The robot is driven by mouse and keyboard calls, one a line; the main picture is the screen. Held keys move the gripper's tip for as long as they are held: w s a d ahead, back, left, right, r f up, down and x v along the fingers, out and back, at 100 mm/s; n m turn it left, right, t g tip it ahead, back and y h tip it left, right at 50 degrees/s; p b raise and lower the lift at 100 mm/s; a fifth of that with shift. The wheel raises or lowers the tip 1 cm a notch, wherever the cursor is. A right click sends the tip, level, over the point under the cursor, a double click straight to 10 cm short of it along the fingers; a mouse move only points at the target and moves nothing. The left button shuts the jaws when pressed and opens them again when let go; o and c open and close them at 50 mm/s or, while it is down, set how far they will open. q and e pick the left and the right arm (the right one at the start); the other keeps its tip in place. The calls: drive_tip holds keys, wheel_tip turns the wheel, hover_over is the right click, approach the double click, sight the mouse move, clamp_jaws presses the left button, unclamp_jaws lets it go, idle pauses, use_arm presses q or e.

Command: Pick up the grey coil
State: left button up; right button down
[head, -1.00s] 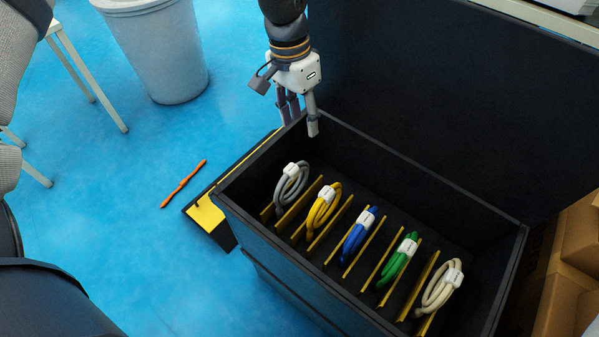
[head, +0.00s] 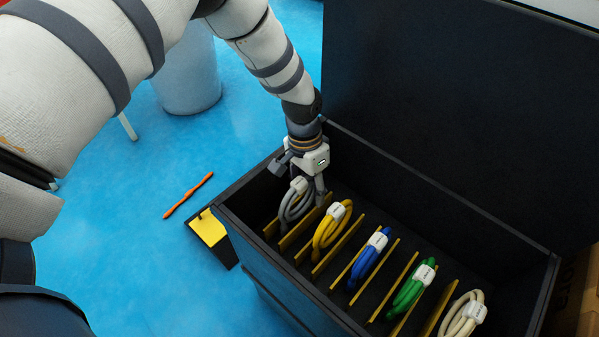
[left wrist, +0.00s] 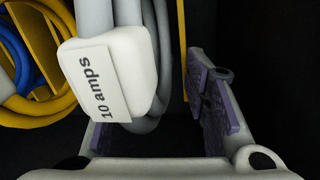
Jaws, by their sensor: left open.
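The grey coil (head: 289,208) stands in the leftmost slot of the black bin, with a white tag. In the left wrist view the grey coil (left wrist: 97,18) fills the upper middle, its tag reading "10 amps". My left gripper (head: 310,185) is open and inside the bin, right at the coil. In the left wrist view, my left gripper's (left wrist: 160,130) right finger is clear of the coil. The left finger is partly hidden behind the tag, so I cannot tell whether the coil lies fully between the fingers. My right gripper is not in view.
The black bin's wall (head: 290,285) surrounds yellow dividers (head: 340,250). Yellow (head: 328,232), blue (head: 367,262), green (head: 408,293) and cream (head: 458,316) coils stand in the other slots. A tall black panel (head: 450,110) rises behind. An orange item (head: 188,195) lies on the floor.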

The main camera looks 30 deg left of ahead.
use_arm(q)
clamp_jaws()
drive_tip(key=shift+r, duration=0.1)
